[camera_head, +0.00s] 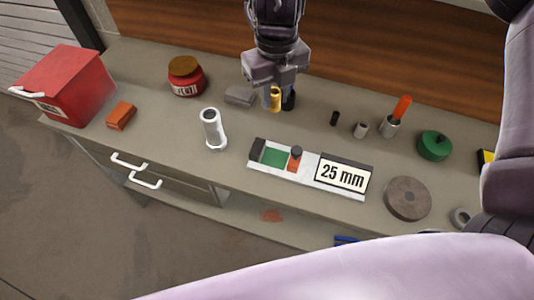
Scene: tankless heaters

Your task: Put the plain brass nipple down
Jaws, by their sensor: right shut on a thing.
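The plain brass nipple (275,97) is a small yellow-gold cylinder in the upper middle of the head view. My right gripper (276,92) reaches down from the top edge and is shut on it. The nipple is upright, just above or on the bench top; I cannot tell whether it touches. A dark piece beside it on the right may be a fingertip. A grey block (240,96) lies close on the left. My left gripper is not in view.
On the grey bench (150,85) are a white pipe fitting (213,130), a white gauge strip marked 25 mm (306,179), a red jar (187,80), a red box (70,88), an orange block (120,115), a round stone disc (407,198) and a green cylinder (434,147). Bench around the white fitting is clear.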

